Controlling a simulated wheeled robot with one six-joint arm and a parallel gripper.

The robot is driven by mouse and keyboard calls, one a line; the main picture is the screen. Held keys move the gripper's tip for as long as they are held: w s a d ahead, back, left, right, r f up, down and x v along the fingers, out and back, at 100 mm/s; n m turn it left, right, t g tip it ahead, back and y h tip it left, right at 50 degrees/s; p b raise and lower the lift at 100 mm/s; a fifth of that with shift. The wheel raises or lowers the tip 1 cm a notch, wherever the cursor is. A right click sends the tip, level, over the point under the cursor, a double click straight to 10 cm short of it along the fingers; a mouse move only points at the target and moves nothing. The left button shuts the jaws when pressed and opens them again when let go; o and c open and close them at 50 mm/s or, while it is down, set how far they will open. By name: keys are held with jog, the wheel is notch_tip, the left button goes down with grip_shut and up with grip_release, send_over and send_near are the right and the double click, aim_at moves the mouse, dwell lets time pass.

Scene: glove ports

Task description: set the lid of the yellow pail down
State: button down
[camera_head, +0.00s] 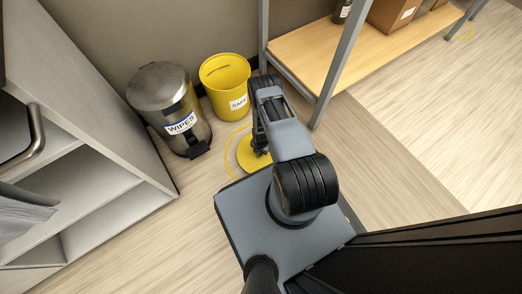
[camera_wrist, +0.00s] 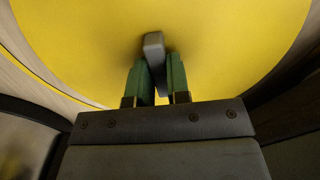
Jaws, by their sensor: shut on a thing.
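The yellow lid (camera_head: 247,156) shows in the head view just in front of my arm, low over or on the floor; I cannot tell whether it touches the floor. In the wrist view the lid (camera_wrist: 225,50) fills most of the picture, with a grey knob (camera_wrist: 154,50) on top. My gripper (camera_wrist: 159,75) is shut on this knob, with a green finger on each side. In the head view my arm hides part of the lid. The yellow pail (camera_head: 226,84), labelled CAPS, stands upright and uncovered behind the lid, against the wall.
A metal bin (camera_head: 169,105) labelled WIPES stands left of the pail. A grey shelf unit (camera_head: 90,125) is at the left. A rack with a wooden shelf (camera_head: 345,45) and boxes is at the back right. Bare floor (camera_head: 390,150) lies right of my arm.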

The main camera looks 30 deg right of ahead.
jog(key=shift+f+b, duration=0.5)
jog(key=shift+b, duration=0.05)
jog(key=c, duration=1)
grip_release()
jog(key=shift+r, duration=0.15)
notch_tip(320, 180, up, 14)
jog(key=p, duration=0.6)
